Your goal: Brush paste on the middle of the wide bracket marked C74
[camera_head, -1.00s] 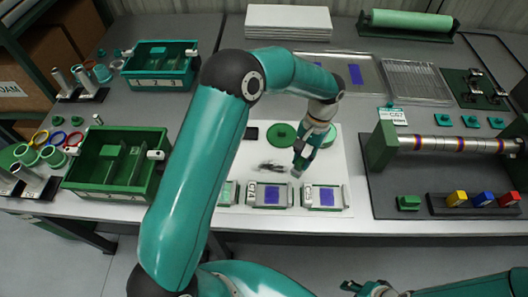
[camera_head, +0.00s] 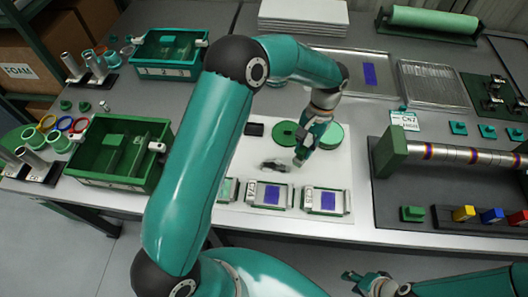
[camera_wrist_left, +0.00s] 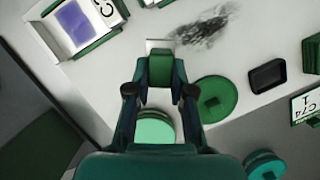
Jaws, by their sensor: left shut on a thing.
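My left gripper (camera_head: 303,148) is shut on a small green-handled brush (camera_wrist_left: 158,68) with a pale flat tip, held over the white mat beside a dark smear (camera_head: 275,165). Two green discs, one on the left (camera_head: 285,133) and a lighter one on the right (camera_head: 331,136), lie behind it. Brackets with blue patches stand along the mat's front: one in the middle (camera_head: 268,196) and one on the right (camera_head: 325,201); a third (camera_head: 228,190) is partly hidden by my arm. The wrist view shows one bracket (camera_wrist_left: 82,28) with a label starting with C. My right gripper (camera_head: 365,283) appears open and empty at the bottom edge.
A small black box (camera_head: 254,129) lies near the left disc. Green bins (camera_head: 117,150) stand to the left. A roller on a green stand (camera_head: 455,153) and coloured blocks (camera_head: 490,215) are on the right. A metal tray (camera_head: 350,58) lies at the back.

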